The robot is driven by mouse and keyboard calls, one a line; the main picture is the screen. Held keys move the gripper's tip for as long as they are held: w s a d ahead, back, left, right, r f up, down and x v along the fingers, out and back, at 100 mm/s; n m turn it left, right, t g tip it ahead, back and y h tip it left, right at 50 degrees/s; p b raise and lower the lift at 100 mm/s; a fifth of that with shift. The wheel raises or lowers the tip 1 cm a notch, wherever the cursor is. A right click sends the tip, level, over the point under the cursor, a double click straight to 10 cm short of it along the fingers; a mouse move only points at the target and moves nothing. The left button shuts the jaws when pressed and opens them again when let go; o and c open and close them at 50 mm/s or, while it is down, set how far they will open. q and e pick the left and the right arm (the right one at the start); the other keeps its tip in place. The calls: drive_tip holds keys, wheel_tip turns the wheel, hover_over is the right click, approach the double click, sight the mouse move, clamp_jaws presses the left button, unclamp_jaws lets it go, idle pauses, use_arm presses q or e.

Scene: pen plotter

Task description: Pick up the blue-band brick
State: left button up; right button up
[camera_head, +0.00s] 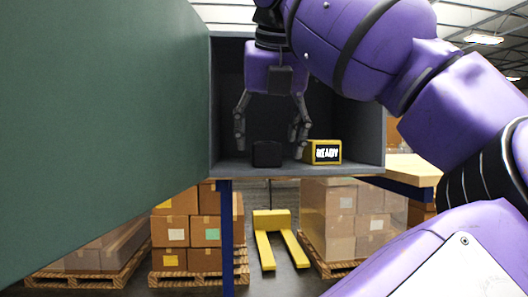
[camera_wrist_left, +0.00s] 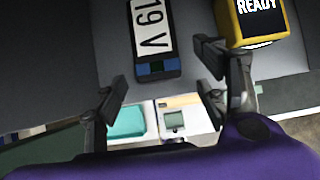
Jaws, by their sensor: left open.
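The blue-band brick (camera_head: 267,154) is a small black block on the floor of a grey open-fronted box. In the left wrist view the brick (camera_wrist_left: 152,30) carries a white label reading "19 V" and a blue band at its near end. My left gripper (camera_head: 270,135) is pointing down, open and empty, with its fingertips to either side of and slightly above the brick. In the left wrist view the gripper (camera_wrist_left: 163,78) has its fingers apart near the brick's banded end; no contact shows. My right gripper is not in view.
A yellow block reading "READY" (camera_head: 324,152) stands just right of the brick, close to one finger. The grey box (camera_head: 228,110) has walls at both sides. A large green panel (camera_head: 90,120) fills the left. Cartons (camera_head: 175,230) and a yellow pallet jack (camera_head: 272,225) stand below, beyond.

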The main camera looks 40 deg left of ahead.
use_arm(q)
drive_tip(key=w+a, duration=0.2)
drive_tip(key=w+a+p, duration=0.1)
drive_tip(key=shift+a+f, duration=0.3)
drive_tip(key=shift+a, duration=0.1)
drive_tip(key=shift+a+f, duration=0.15)
drive_tip(key=shift+f, duration=0.05)
drive_tip(key=shift+d, duration=0.2)
drive_tip(key=shift+c, duration=1.4)
drive_tip(key=c, duration=1.3)
